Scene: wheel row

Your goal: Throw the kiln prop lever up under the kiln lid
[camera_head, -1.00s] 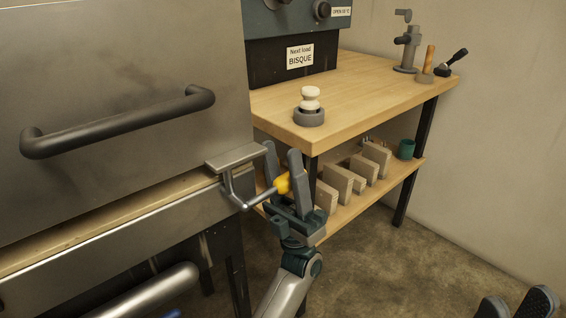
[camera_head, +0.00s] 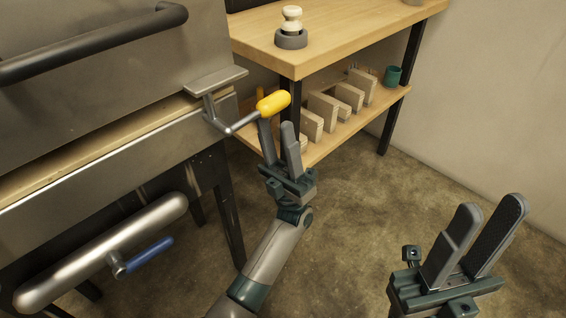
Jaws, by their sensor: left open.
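The kiln lid (camera_head: 110,75) is a grey steel panel, with a pale strip showing between its lower edge and the kiln body. The prop lever (camera_head: 245,122) sits at the lid's right corner. Its flat plate (camera_head: 215,80) is level with the lid's lower edge; I cannot tell whether they touch. Its rod tilts up to the right, ending in a yellow knob (camera_head: 273,104). My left gripper (camera_head: 277,129) is open, its fingers pointing up just below the knob and not around it. My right gripper (camera_head: 491,205) is open and empty at the lower right, far from the lever.
A dark bar handle (camera_head: 95,42) crosses the lid. A silver pipe with a blue valve handle (camera_head: 148,254) is below the kiln. A wooden bench (camera_head: 345,35) stands behind, with bricks (camera_head: 322,110) and a green cup (camera_head: 393,76) on its lower shelf. The floor between my arms is clear.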

